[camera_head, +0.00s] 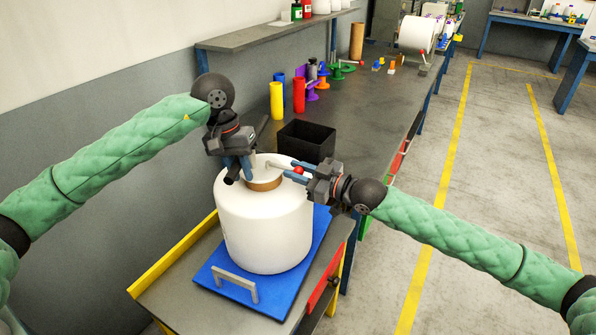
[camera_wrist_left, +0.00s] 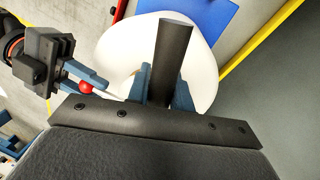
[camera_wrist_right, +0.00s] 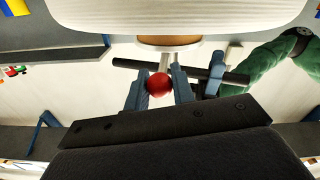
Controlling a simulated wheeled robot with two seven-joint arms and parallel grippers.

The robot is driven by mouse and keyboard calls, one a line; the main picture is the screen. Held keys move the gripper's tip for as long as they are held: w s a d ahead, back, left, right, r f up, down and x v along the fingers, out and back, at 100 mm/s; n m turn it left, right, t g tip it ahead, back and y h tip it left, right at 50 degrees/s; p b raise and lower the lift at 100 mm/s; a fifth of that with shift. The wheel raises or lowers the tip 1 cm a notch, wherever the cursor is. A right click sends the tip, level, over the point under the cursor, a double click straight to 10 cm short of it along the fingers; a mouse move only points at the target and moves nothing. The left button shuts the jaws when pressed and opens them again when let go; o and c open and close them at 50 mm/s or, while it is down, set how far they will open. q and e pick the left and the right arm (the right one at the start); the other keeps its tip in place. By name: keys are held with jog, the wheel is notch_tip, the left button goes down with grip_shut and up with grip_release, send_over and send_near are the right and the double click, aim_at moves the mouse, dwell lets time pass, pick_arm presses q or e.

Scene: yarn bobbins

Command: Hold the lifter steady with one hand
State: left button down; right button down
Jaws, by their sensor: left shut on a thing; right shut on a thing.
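A large white yarn bobbin (camera_head: 265,232) stands upright on a blue board (camera_head: 222,277), with a brown core at its top. The lifter sits at the core; its black handle bar shows in the left wrist view (camera_wrist_left: 174,58) and its red knob (camera_wrist_right: 159,85) in the right wrist view. My left gripper (camera_head: 240,170) is above the bobbin, shut on the black handle bar. My right gripper (camera_head: 302,174) is at the bobbin's right top edge, shut around the red-knobbed lever. The lifter's lower part is hidden inside the core.
A black open box (camera_head: 307,141) stands just behind the bobbin. Yellow (camera_head: 277,100) and red (camera_head: 299,95) cylinders and coloured spools stand further back on the dark bench (camera_head: 385,110). A wall shelf (camera_head: 270,38) hangs at the left. Floor at the right is clear.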

jog(key=shift+s+a+r, duration=0.1)
jog(key=shift+a, duration=0.05)
jog(key=c, duration=1.2)
grip_release()
jog(key=shift+s+d, duration=0.25)
jog(key=shift+d, duration=0.45)
jog(key=v, duration=1)
jog(key=shift+s+d, duration=0.2)
jog(key=shift+s, duration=0.1)
